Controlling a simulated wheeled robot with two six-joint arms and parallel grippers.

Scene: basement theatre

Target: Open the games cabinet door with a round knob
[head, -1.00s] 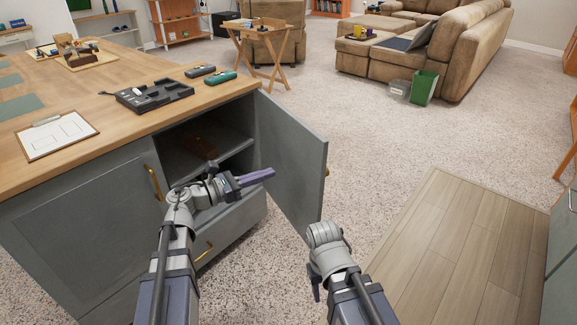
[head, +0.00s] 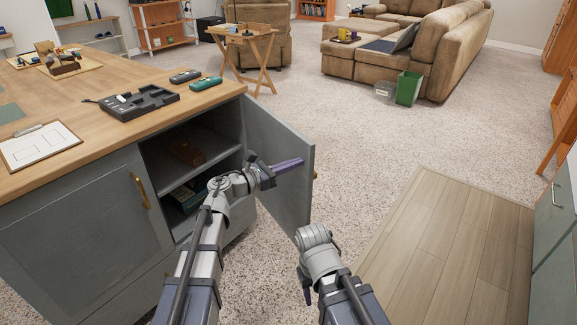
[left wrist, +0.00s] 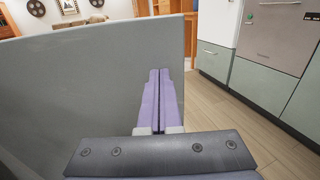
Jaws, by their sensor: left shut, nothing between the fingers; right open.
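The games cabinet door (head: 275,130) is a grey panel that stands swung out from the cabinet, with the dark shelves behind it showing. A small brass piece, likely the round knob (head: 315,174), peeks past its free edge; the rest is hidden. My left gripper (head: 290,164) is shut and empty, its purple fingers in front of the door's inner face. In the left wrist view the fingers (left wrist: 160,100) lie together beside the door panel (left wrist: 90,90); contact cannot be told. My right gripper (head: 305,284) is open, low by the door's free edge, mostly hidden by its wrist.
The wooden countertop (head: 85,95) holds a clipboard, a black tray and two small cases. A closed neighbouring door has a brass bar handle (head: 140,190). Carpet (head: 400,140) is clear beyond the door. Grey cabinets (head: 555,225) stand at the right.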

